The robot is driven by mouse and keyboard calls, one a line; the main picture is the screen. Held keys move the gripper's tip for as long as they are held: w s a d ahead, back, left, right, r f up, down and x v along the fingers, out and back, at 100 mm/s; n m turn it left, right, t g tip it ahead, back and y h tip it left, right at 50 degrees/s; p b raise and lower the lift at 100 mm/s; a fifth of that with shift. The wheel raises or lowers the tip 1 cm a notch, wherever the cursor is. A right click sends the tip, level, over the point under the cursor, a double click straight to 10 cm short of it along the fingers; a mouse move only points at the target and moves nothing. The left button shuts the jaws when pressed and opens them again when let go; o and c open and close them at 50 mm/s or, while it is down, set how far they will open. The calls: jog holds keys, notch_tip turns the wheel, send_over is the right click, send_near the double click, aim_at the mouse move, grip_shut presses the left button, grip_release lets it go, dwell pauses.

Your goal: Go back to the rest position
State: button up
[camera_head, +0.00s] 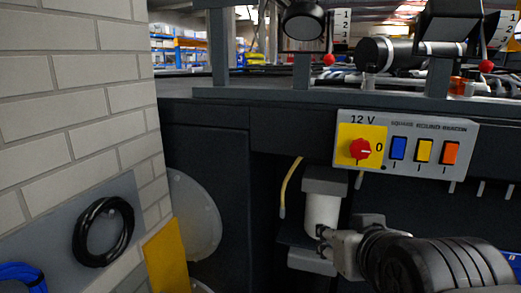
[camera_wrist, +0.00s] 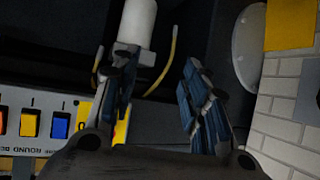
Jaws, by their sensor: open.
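My gripper (camera_wrist: 158,72) is open in the wrist view, its two blue-padded fingers apart with nothing between them. The picture there is upside down compared with the head view. In the head view my gripper (camera_head: 325,240) is at the lower middle right, in front of or beside a white cylinder (camera_head: 322,213); I cannot tell if they touch. The white cylinder (camera_wrist: 137,22) also shows beyond the left finger in the wrist view. My dark arm comes in from the lower right of the head view and hides part of the chassis (camera_head: 207,150).
A control panel (camera_head: 405,143) with a red knob (camera_head: 360,149) and blue, yellow and orange switches is above my arm. A yellow tube (camera_head: 290,186) hangs left of the cylinder. A brick wall (camera_head: 70,90) with a black cable coil (camera_head: 103,231) stands at left.

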jog(key=s+f+g+b, duration=0.5)
jog(key=s+f+g, duration=0.2)
jog(key=s+f, duration=1)
notch_tip(320, 180, down, 2)
jog(key=shift+f+b, duration=0.1)
jog(key=shift+b, duration=0.2)
dwell(0.7)
